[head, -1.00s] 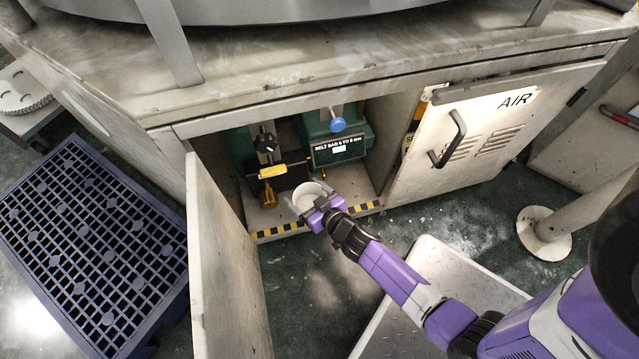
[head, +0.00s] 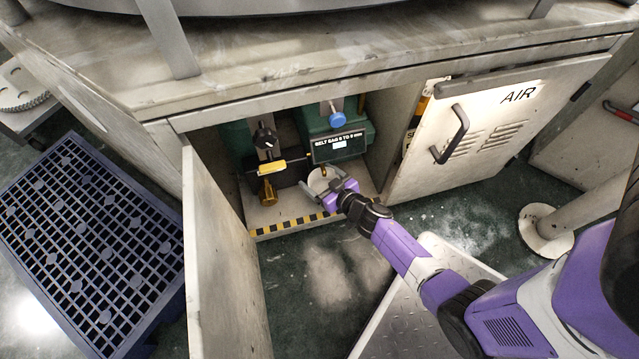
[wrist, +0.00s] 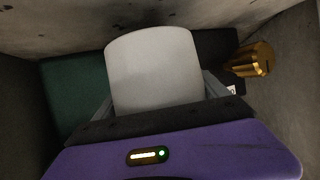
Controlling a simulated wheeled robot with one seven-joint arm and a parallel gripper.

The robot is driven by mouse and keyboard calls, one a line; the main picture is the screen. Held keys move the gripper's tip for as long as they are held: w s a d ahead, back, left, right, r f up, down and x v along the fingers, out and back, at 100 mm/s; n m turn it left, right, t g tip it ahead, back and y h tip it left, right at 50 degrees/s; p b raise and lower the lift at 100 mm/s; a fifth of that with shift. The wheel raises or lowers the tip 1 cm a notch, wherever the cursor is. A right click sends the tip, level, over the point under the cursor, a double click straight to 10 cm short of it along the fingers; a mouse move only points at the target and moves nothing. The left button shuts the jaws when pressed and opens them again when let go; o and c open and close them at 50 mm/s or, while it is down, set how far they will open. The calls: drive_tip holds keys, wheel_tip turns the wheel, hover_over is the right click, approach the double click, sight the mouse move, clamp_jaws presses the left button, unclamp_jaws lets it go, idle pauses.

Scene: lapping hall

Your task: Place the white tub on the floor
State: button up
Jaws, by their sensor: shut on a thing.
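The white tub (head: 317,181) is held at the open front of the cabinet, above or inside its striped front lip. My gripper (head: 331,190) is shut on it, with a finger on either side. In the wrist view the tub (wrist: 155,70) fills the middle between the fingers, and its pale wall hides what is behind. I cannot tell whether the tub touches the cabinet floor (head: 285,212). The green room floor (head: 320,290) lies in front of the cabinet, below the lip.
Inside the cabinet are a brass fitting (head: 268,192), a yellow handle (head: 271,167), a blue knob (head: 337,118) and a dark label plate (head: 339,147). An open door (head: 222,260) stands at left, the AIR door (head: 470,135) at right. A blue grated platform (head: 90,245) is further left.

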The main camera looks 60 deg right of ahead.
sight(317, 181)
wheel_tip(317, 181, down, 4)
drive_tip(key=b, duration=0.3)
drive_tip(key=shift+r, duration=0.2)
drive_tip(key=shift+d, duration=0.2)
drive_tip(key=o, duration=1.3)
drive_tip(key=shift+f, duration=0.1)
